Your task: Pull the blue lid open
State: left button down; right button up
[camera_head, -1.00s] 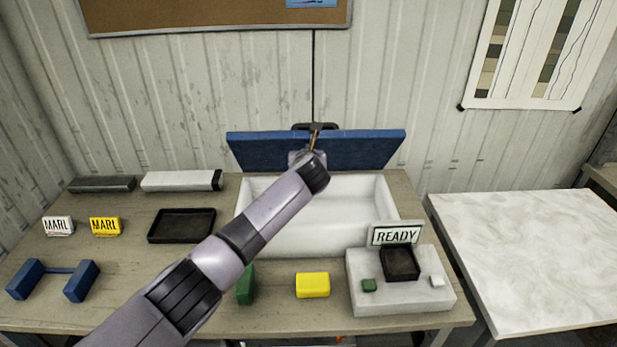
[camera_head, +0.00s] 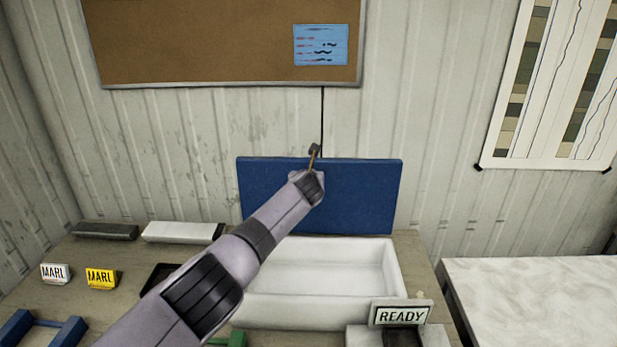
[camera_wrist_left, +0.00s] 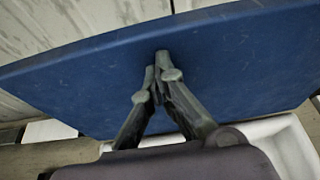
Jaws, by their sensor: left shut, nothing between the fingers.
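The blue lid (camera_head: 365,195) stands raised, close to upright, at the back edge of the white box (camera_head: 330,309), whose inside shows open and empty. The lid also fills much of the left wrist view (camera_wrist_left: 230,65). My left gripper (camera_wrist_left: 154,72) is shut and empty, its fingertips at the lid's face; I cannot tell whether they touch it. In the head view my left arm reaches across to the lid's front, and its fingers are mostly hidden behind the wrist. A small dark piece (camera_head: 314,149) shows just above the lid's top edge. My right gripper is not in view.
A READY sign (camera_head: 401,314) stands in front of the box. MARL cards (camera_head: 56,273), a black tray (camera_head: 160,277), a grey bar (camera_head: 106,231) and a white bar (camera_head: 180,232) lie to the left. The corrugated wall is close behind the lid. A pale table (camera_head: 540,295) stands at right.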

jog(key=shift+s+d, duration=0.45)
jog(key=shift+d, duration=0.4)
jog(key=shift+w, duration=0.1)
